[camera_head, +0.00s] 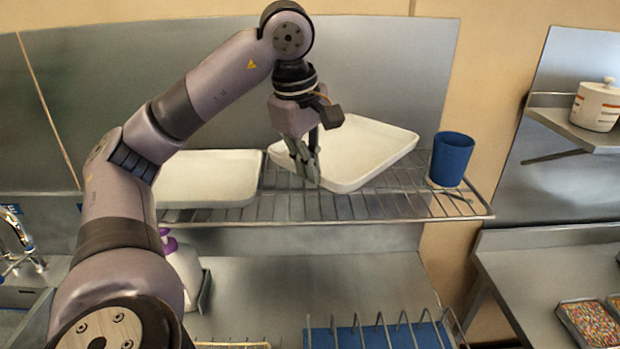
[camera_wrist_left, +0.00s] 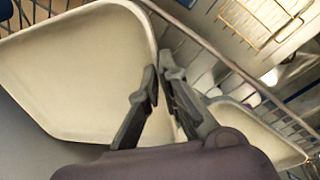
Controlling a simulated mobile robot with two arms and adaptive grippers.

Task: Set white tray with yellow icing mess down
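A white tray (camera_head: 360,150) is at the right part of the wire shelf, turned at an angle to it. My left gripper (camera_head: 308,165) is at its left edge, with the fingers closed on either side of the rim. In the left wrist view the fingers (camera_wrist_left: 160,75) pinch the edge of this tray (camera_wrist_left: 80,70). I cannot tell whether its underside touches the shelf wires. No yellow icing shows on its visible surface. A second white tray (camera_head: 208,178) lies flat on the shelf to the left. My right gripper is not in view.
The wire shelf (camera_head: 290,207) has a blue cup (camera_head: 451,158) at its right end, close to the tray. Below are a steel counter (camera_head: 290,280), a blue-based wire rack (camera_head: 375,337) and a purple-topped white bottle (camera_head: 183,268). A wall stands behind.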

